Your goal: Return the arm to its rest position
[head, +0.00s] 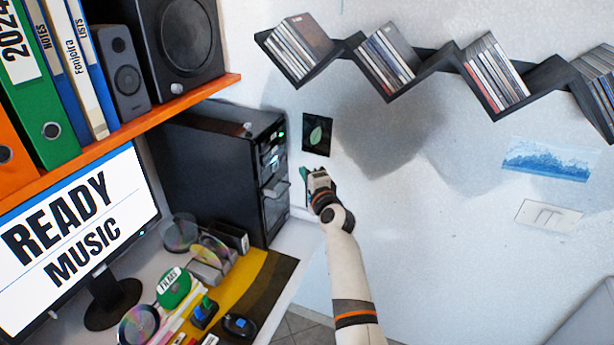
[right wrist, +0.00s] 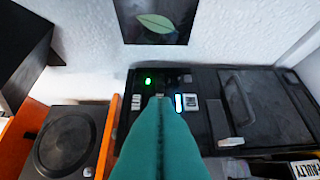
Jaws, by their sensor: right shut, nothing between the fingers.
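My right arm (head: 348,270) reaches up from the bottom of the head view. My right gripper (head: 305,176) is at its far end, in front of the white wall and just right of the black computer tower (head: 215,165). In the right wrist view the teal fingers of the right gripper (right wrist: 160,105) are pressed together with nothing between them. Behind them is the tower's front (right wrist: 265,105) with a green light. The gripper seems apart from the tower. My left arm and gripper are not in view.
A leaf picture (head: 317,134) hangs just above the gripper. Zigzag shelves (head: 385,88) with disc cases run along the upper wall. An orange shelf (head: 120,135) holds binders and speakers. The desk (head: 290,255) carries discs, a mouse and a monitor (head: 75,240).

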